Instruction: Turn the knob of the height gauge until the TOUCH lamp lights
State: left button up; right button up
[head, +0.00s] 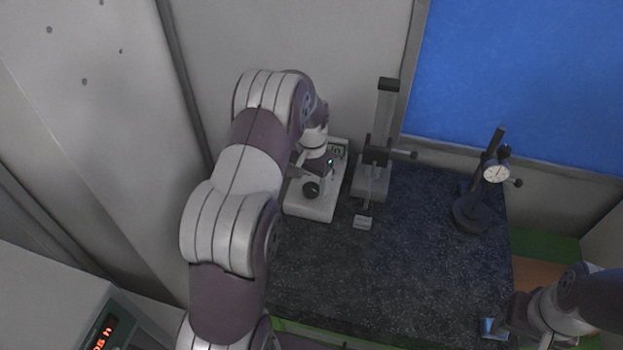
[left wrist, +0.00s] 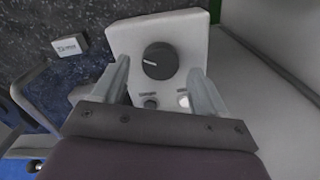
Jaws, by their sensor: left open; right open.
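A white box (head: 316,207) with a round black knob (head: 311,189) stands at the left of the dark granite plate. Beside it stands the height gauge column (head: 386,110) with its dark slide (head: 376,152). In the left wrist view the knob (left wrist: 160,61) has a white pointer line, pointing left. My left gripper (left wrist: 160,75) is open above the box, its fingers on either side of the knob in the picture; contact cannot be told. Below the knob are a dark round spot (left wrist: 150,102) and a pale one (left wrist: 184,100), partly by the fingers. My right gripper (head: 502,316) is at the lower right.
A small labelled block (head: 362,222) lies before the column. A dial indicator stand (head: 472,212) stands at the plate's right. The granite plate (head: 400,275) is clear in front. A wall is close behind, with a blue panel (head: 520,80). A red-digit display (head: 103,336) is lower left.

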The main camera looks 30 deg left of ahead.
pick_arm(q)
jog(key=shift+f, duration=0.85)
jog(key=shift+s, duration=0.1)
jog(key=c, duration=1.1)
